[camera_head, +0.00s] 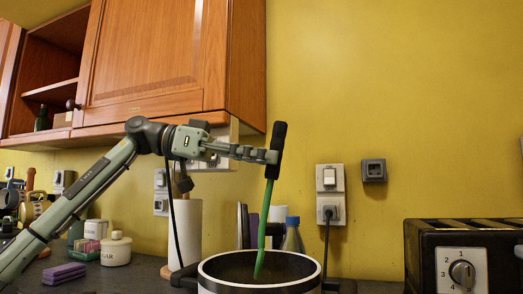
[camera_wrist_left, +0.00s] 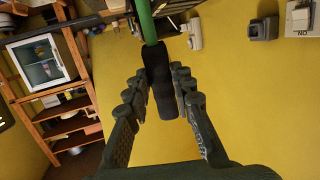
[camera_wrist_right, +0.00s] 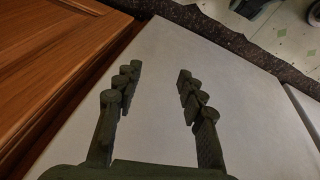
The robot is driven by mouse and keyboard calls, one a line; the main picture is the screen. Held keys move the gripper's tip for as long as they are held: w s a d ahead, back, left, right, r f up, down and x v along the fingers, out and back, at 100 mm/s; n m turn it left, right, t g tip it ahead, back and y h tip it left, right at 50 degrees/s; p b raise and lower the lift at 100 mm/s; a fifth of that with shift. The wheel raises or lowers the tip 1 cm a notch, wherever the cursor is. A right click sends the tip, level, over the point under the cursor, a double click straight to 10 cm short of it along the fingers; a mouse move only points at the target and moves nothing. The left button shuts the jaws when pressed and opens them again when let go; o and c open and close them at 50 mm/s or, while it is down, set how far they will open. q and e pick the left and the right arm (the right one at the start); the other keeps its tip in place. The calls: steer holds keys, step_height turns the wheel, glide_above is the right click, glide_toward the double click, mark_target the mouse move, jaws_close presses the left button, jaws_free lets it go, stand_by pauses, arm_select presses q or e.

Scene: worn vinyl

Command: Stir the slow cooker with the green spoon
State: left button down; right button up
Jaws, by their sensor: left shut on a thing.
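The green spoon (camera_head: 264,225) has a black grip and a green shaft. My left gripper (camera_head: 272,157) is shut on the black grip, and the spoon stands nearly upright. In the left wrist view the left gripper's fingers (camera_wrist_left: 163,90) lie on both sides of the grip. My right gripper (camera_wrist_right: 157,85) is open and empty in the right wrist view.
A black toaster (camera_head: 425,255) stands right of the cooker. Wooden wall cabinets (camera_head: 150,55) hang above the left arm.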

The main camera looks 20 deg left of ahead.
arm_select(q)
steer(key=shift+f+b, duration=0.95)
steer(key=shift+f, duration=1.6)
steer(key=shift+f+b, duration=0.55)
steer(key=shift+f, duration=1.1)
arm_select(e)
steer(key=d+v, duration=0.1)
steer(key=v, duration=0.6)
steer(key=shift+r, duration=0.4)
steer(key=shift+d, duration=0.15)
